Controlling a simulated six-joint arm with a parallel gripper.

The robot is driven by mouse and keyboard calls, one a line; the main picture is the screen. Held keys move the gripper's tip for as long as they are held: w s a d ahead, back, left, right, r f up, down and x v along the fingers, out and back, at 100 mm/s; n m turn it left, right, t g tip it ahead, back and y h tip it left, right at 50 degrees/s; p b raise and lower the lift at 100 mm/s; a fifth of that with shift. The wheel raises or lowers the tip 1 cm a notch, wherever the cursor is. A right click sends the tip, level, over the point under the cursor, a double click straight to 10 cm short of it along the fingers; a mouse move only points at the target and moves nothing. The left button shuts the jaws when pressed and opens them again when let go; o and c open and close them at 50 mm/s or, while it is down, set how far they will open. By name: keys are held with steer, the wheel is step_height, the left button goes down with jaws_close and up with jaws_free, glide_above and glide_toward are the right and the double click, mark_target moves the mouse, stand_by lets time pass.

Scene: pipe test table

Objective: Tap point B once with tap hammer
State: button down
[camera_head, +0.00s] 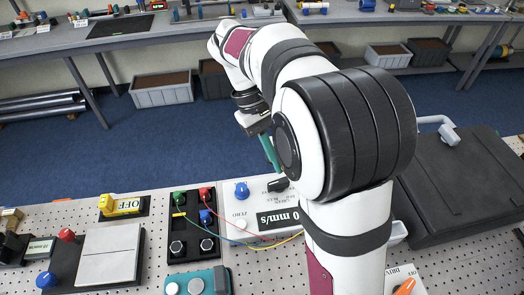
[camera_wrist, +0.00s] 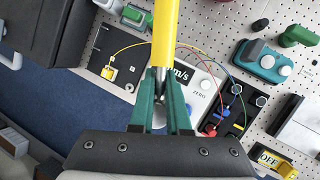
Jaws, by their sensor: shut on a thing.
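My gripper (camera_wrist: 160,110) has green fingers, shut on the yellow handle of the tap hammer (camera_wrist: 165,35) in the wrist view. The handle runs from the fingers up past the top edge of the picture, so the hammer head is out of sight. In the head view a green finger (camera_head: 268,150) shows below my wrist, above the back edge of the pegboard table. The arm hides the hammer there. I cannot make out a point B label in either view.
A meter box reading mm/s (camera_head: 270,217) stands on the pegboard, wired to a black terminal block (camera_head: 193,228). A large dark case (camera_head: 460,185) is on the right. A yellow OFF switch (camera_head: 122,205) stands left. The wrist view shows a yellow connector (camera_wrist: 108,72) on a black panel.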

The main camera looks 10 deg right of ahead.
steer(key=s+d+f+n, duration=0.1)
steer(key=s+d+f, duration=0.2)
steer(key=d+f, duration=1)
steer(key=shift+d+n+t, duration=0.3)
steer(key=shift+d+n, duration=0.1)
steer(key=shift+d, duration=0.55)
steer(key=shift+w, duration=0.1)
steer(key=shift+f, duration=3.2)
steer(key=shift+f, duration=1.4)
